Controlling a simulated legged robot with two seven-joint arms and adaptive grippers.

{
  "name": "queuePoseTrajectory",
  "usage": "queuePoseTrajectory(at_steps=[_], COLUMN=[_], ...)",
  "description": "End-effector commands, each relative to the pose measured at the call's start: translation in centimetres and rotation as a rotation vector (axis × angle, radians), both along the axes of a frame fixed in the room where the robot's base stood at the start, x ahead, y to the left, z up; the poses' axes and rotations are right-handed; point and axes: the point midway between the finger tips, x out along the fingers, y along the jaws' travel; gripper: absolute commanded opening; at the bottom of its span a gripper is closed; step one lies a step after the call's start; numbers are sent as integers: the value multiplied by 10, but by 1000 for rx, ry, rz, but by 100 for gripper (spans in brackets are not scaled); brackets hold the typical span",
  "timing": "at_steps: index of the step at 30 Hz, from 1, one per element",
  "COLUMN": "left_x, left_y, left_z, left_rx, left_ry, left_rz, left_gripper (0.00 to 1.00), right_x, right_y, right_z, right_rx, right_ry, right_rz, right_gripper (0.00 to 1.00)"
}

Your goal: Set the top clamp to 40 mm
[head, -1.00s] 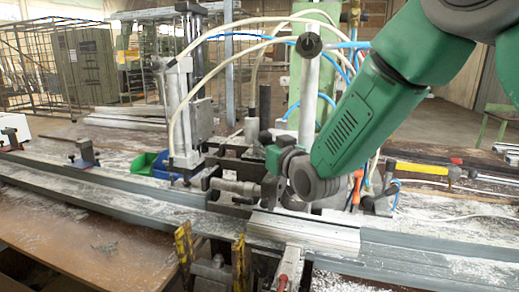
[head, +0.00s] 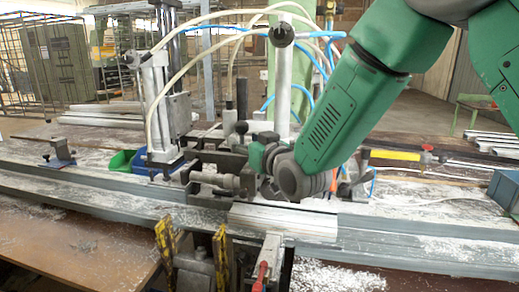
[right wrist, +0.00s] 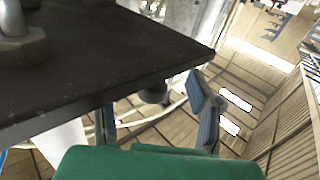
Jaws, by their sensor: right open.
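The clamp bench fills the middle of the head view, with a metal profile (head: 285,222) lying along it. An upright steel post (head: 284,80) with a black knob at its top stands behind my right gripper. I cannot tell for sure which part is the top clamp, and no scale is readable. My right gripper (head: 250,153) is beside the clamp hardware, partly hidden by its own wrist. In the right wrist view the fingers (right wrist: 155,98) are apart at the edge of a dark plate (right wrist: 100,60). A dark round part (right wrist: 153,92) shows between them; I see no grip on it.
A vertical pneumatic cylinder (head: 157,105) with pale hoses stands left of my right gripper. A green bin (head: 122,162) is beside it. Yellow clamps (head: 166,243) and a red-handled lever (head: 262,274) are at the front. A bolt (right wrist: 20,40) sits on the dark plate.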

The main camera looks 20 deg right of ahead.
Motion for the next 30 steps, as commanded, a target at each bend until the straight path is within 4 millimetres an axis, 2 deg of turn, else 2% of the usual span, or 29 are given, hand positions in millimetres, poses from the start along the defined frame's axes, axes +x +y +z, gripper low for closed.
queuePoseTrajectory(at_steps=[6,13,18,30], left_x=[0,0,0,3], left_y=[0,0,0,0], left_z=[0,0,0,-1], left_rx=[1,0,0,0], left_ry=[0,1,0,2], left_rz=[0,0,0,0], left_gripper=[0,0,0,0], right_x=[-51,-87,-97,-98], right_y=[-11,-17,-19,-19], right_z=[2,2,3,3], right_rx=[3,3,4,3], right_ry=[-1,-6,-8,-7], right_rz=[0,1,1,2], right_gripper=[48,48,48,48])
